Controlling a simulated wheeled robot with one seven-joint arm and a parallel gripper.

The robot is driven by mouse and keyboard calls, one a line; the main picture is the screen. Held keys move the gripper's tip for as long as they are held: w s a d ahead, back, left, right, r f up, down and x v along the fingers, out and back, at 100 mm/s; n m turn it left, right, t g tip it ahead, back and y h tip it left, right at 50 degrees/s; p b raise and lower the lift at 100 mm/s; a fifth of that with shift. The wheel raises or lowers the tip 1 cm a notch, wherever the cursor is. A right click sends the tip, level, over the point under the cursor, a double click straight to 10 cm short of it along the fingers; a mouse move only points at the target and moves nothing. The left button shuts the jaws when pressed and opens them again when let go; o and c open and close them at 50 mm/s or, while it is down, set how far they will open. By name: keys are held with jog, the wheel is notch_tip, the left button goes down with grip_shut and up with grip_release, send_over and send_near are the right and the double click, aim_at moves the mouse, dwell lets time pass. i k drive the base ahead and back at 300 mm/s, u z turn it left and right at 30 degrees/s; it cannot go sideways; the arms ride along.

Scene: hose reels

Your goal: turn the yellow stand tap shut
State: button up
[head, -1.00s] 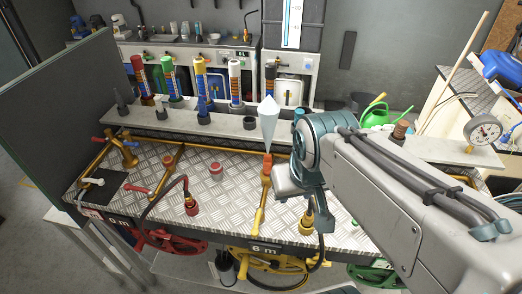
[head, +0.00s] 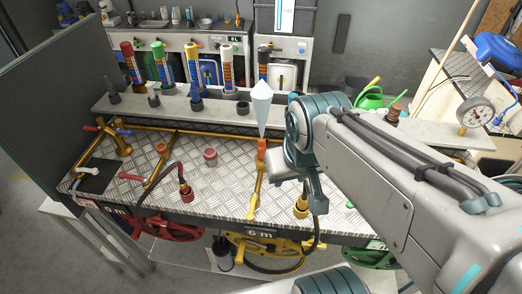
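The yellow stand tap (head: 257,187) is a slim yellow pipe at the front of the tread-plate bench, with an orange-red top (head: 262,147). A pale blue-white pointed cone (head: 262,105) is above it, tip down at the orange top. My gripper (head: 281,165) is just right of the tap's upper part, at the end of my grey and teal arm. Its fingers are mostly hidden behind the wrist. I cannot tell whether they touch the tap or whether they are open.
A yellow hose reel (head: 272,247) labelled 6 m hangs below the bench front, with a red reel (head: 168,228) left of it. A red-ended black hose (head: 184,178) and a red knob (head: 210,157) are to the left. Coloured tubes (head: 194,66) stand on the rear shelf.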

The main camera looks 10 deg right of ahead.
aim_at(250, 217)
jog(key=u, duration=0.6)
jog(key=k, duration=0.7)
jog(key=u, duration=0.4)
